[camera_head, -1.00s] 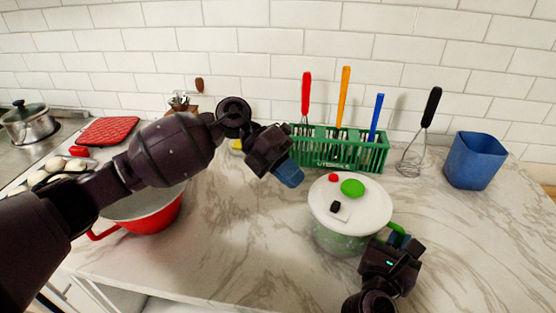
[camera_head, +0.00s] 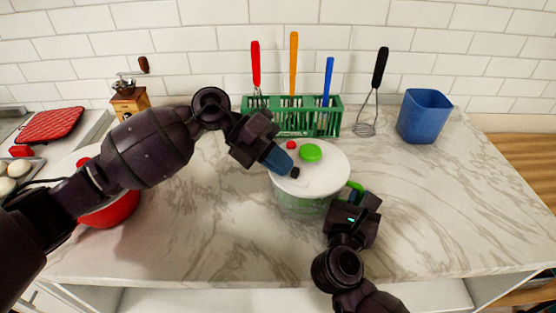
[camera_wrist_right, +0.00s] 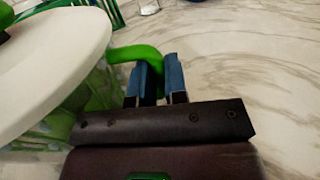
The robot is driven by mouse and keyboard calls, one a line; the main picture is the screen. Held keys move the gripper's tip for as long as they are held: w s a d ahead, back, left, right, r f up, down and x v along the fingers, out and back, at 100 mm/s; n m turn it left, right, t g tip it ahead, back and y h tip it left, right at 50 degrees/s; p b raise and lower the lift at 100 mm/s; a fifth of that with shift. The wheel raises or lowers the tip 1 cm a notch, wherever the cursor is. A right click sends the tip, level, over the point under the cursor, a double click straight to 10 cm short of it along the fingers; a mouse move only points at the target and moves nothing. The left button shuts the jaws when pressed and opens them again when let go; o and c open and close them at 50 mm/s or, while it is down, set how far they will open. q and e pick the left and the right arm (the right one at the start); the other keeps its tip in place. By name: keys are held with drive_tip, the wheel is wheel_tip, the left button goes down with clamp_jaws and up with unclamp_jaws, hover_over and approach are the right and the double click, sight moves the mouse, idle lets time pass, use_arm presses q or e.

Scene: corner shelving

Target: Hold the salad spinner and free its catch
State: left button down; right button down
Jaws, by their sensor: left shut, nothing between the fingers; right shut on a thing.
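The salad spinner (camera_head: 328,178) stands on the marble counter, with a white lid, a translucent green bowl, a green knob (camera_head: 310,152) and a red button (camera_head: 291,145). A small black catch (camera_head: 295,173) shows on the lid's left side. My left gripper (camera_head: 284,165) is shut and empty, its blue fingertips at the lid right beside the catch; whether they touch it I cannot tell. My right gripper (camera_head: 357,196) is shut on the spinner's green handle at the right. In the right wrist view the green handle (camera_wrist_right: 135,54) runs to the blue fingers (camera_wrist_right: 160,80).
A green rack (camera_head: 335,118) with upright utensils stands behind the spinner. A whisk (camera_head: 372,100) and a blue bin (camera_head: 424,116) are at the back right. A red bowl (camera_head: 112,211) sits left, behind my left arm. The right counter is clear.

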use_arm(q)
drive_tip(key=shift+s+d, duration=0.25)
drive_tip(key=shift+d, duration=0.35)
drive_tip(key=shift+s+d, duration=0.25)
drive_tip(key=shift+d, duration=0.3)
drive_tip(key=shift+w+a, duration=0.25)
drive_tip(key=shift+a, duration=0.3)
drive_tip(key=a, duration=0.1)
drive_tip(key=w+a, duration=0.1)
drive_tip(key=shift+a, duration=0.35)
drive_tip(key=v, duration=1)
use_arm(e)
drive_tip(key=c, duration=1.1)
unclamp_jaws()
